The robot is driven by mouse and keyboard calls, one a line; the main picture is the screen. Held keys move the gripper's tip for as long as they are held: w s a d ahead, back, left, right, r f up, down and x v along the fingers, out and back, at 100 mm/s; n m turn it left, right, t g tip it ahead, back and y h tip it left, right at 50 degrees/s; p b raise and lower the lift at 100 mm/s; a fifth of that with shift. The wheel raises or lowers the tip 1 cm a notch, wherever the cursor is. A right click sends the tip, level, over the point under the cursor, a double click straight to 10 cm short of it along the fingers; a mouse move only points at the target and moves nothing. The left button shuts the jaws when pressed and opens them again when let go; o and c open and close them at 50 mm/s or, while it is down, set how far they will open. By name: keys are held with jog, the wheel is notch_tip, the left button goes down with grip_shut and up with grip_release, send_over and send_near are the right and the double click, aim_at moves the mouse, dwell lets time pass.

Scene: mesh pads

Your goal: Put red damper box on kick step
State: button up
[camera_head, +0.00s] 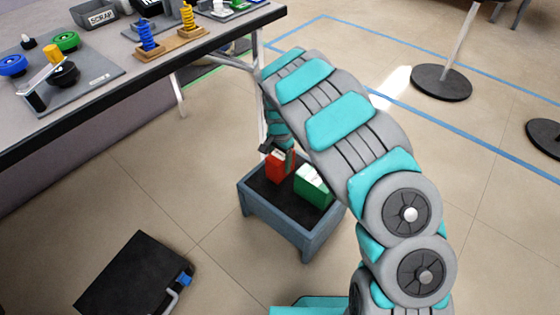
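The red damper box (274,168) stands upright on the left part of the black top of the kick step (287,213), a low grey-blue stool on the floor. My gripper (278,151) points down at the top of the red box, with dark finger parts at its left and right upper edges. The arm partly hides the gripper, so whether the fingers press on the box or stand slightly apart is unclear. The underside of the red box seems to be at the step's top, but contact is hard to judge.
A green and white box (313,184) stands on the step, right of the red box. A black case (135,275) with a blue latch lies on the floor at lower left. A workbench (130,95) with parts fills the upper left. A round black pole base (441,83) stands upper right.

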jog(key=o, duration=1.6)
jog(key=shift+f, duration=0.1)
notch_tip(320, 180, up, 12)
jog(key=shift+r, duration=0.25)
jog(key=s+d+r+n, duration=0.2)
jog(key=s+d+r, duration=1)
jog(key=s+d, duration=0.3)
jog(key=s+n, duration=0.2)
jog(key=s, duration=0.6)
jog(key=s+d+n+g, duration=0.1)
jog(key=s, duration=0.8)
jog(key=s+d+r+n, duration=0.1)
jog(key=s+n, duration=0.1)
jog(key=s, duration=0.7)
jog(key=shift+d+n+g, duration=0.2)
jog(key=shift+n+g, duration=0.1)
jog(key=shift+g, duration=0.1)
